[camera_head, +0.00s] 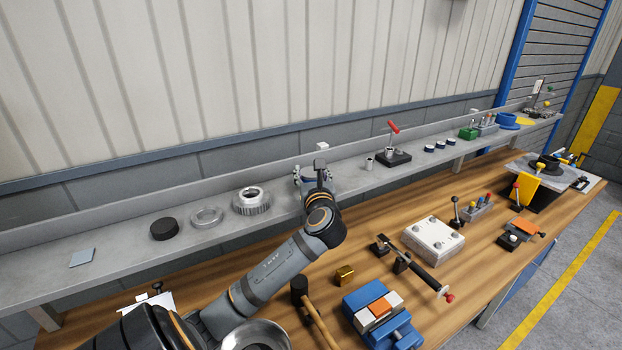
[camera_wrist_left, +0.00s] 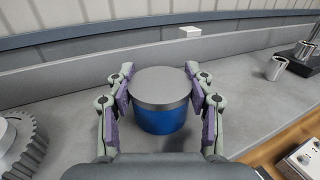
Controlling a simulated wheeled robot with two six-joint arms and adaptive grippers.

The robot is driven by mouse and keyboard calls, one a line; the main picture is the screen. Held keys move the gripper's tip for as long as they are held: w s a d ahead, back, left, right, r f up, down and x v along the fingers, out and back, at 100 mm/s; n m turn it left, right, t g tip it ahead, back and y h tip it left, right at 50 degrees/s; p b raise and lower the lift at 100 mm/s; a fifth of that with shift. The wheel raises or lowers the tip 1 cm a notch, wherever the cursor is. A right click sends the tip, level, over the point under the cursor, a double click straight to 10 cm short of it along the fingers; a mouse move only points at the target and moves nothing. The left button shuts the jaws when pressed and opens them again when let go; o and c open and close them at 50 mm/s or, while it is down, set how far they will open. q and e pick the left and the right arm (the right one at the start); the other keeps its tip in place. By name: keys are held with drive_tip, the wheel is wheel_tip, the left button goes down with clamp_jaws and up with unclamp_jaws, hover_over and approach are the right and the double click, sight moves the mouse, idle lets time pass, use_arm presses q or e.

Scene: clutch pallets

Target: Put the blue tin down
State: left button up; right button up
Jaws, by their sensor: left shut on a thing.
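The blue tin (camera_wrist_left: 160,119) is a short round can with a grey lid, upright in the left wrist view. My left gripper (camera_wrist_left: 160,97) has a finger on each side of it and is shut on it. The tin is over the grey shelf (camera_wrist_left: 251,93); I cannot tell whether its base touches. In the head view my left gripper (camera_head: 316,184) is over the shelf between a ring gear and a small metal cylinder, and it mostly hides the tin. My right gripper does not show.
On the shelf, a ring gear (camera_head: 251,201) stands left of my gripper, with a metal ring (camera_head: 207,217) and black disc (camera_head: 164,229) further left. A metal cylinder (camera_head: 369,163) and black block with red lever (camera_head: 393,158) stand right. The workbench (camera_head: 335,258) below is cluttered.

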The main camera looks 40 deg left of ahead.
use_arm(q)
drive_tip(key=shift+s+d+r, duration=0.15)
drive_tip(key=shift+d+r, duration=0.05)
drive_tip(key=shift+f, duration=0.1)
drive_tip(key=o, duration=1.2)
drive_tip(key=shift+a+f, duration=0.1)
drive_tip(key=shift+f, duration=0.05)
drive_tip(key=shift+r, duration=0.2)
drive_tip(key=shift+v, duration=6.05)
